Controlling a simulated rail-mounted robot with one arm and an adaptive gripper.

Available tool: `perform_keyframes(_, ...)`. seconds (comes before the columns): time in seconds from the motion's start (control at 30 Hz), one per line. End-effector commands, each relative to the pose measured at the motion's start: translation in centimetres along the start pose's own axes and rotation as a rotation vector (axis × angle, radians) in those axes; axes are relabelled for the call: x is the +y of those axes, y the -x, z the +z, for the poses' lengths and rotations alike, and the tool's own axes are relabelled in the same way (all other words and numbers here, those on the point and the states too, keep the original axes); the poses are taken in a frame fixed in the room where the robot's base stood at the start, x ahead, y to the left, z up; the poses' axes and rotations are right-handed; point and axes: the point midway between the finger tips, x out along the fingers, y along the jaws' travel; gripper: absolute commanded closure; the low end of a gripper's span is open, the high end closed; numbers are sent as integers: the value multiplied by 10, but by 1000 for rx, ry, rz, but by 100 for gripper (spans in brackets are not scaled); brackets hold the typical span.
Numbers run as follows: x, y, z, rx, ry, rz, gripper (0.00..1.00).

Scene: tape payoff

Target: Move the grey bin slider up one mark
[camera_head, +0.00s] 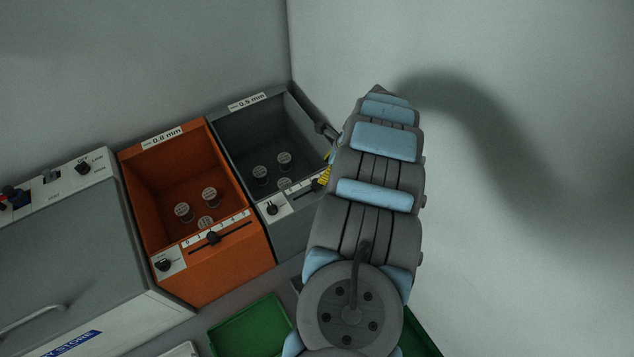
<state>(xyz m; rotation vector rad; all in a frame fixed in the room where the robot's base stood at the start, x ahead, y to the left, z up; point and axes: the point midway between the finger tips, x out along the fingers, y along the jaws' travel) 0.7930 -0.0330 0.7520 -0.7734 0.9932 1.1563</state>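The grey bin (232,137), labelled 0.5 mm, stands at the back, right of the orange bin, with several round-topped spools inside. Its front panel (290,204) has a dark knob (271,208) at the left. The panel runs right towards my gripper, and the slider's handle and most of its marks are hidden there. Only a small part of my gripper (324,178) shows, yellow and dark, beside my arm at the right end of the panel. My arm covers the rest, so I cannot tell how the fingers stand or whether they touch the slider.
The orange bin (178,165), labelled 0.8 mm, has its own slider (212,237) and knob (163,264). A grey cabinet (70,250) with a handle stands at the left. A green tray (250,328) lies in front. Walls close off the back and right.

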Motion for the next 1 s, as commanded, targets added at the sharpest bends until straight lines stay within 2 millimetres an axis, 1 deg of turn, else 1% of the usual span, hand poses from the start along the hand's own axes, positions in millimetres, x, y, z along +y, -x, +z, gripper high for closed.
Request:
perform_keyframes(0.03, 2, -12, -2, 1, 0, 4, 43)
perform_keyframes(0.1, 2, -23, -2, 1, 1, 4, 43)
perform_keyframes(0.4, 2, -61, -2, 1, 1, 3, 43)
perform_keyframes(0.53, 0, -70, 0, 0, 1, 1, 43)
perform_keyframes(0.7, 0, -76, 0, 0, 2, 0, 43)
perform_keyframes(1.0, 0, -77, 0, 0, 1, 1, 43)
